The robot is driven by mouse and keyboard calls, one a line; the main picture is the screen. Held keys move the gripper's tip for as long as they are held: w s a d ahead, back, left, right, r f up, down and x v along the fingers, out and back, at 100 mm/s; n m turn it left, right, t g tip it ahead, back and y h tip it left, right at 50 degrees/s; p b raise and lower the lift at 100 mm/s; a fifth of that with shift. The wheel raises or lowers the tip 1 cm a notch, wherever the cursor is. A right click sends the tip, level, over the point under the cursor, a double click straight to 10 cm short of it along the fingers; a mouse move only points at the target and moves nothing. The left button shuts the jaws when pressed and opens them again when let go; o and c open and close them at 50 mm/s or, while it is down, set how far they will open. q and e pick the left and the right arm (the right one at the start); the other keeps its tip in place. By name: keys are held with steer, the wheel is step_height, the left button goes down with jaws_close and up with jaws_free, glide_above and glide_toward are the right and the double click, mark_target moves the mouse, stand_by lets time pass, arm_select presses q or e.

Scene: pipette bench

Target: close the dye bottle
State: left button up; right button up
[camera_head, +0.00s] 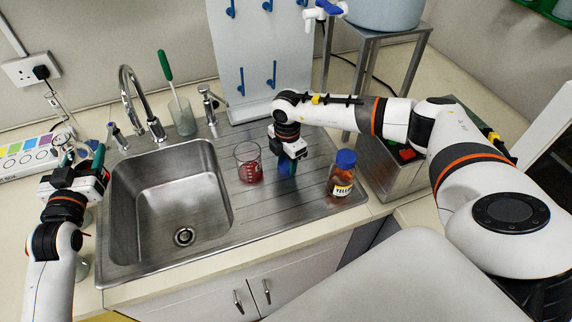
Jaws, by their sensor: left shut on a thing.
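The brown dye bottle (341,184) with a yellow label stands upright on the right part of the steel drainboard. A blue cap (346,158) sits on its top; I cannot tell whether it is screwed tight. My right gripper (288,170) points down over the drainboard, to the left of the bottle and apart from it. Its fingers are dark and small, so their gap is unclear. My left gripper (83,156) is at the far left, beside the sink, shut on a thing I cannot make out.
A glass beaker with red liquid (249,164) stands just left of my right gripper. The sink basin (185,200) with its tap (140,100) lies between my arms. A glass with a green-handled brush (182,115) stands behind. A metal box (395,165) is right of the bottle.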

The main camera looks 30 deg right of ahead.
mark_target(287, 163)
arm_select(q)
steer(key=shift+r, duration=0.2)
arm_select(e)
steer(key=shift+r, duration=0.2)
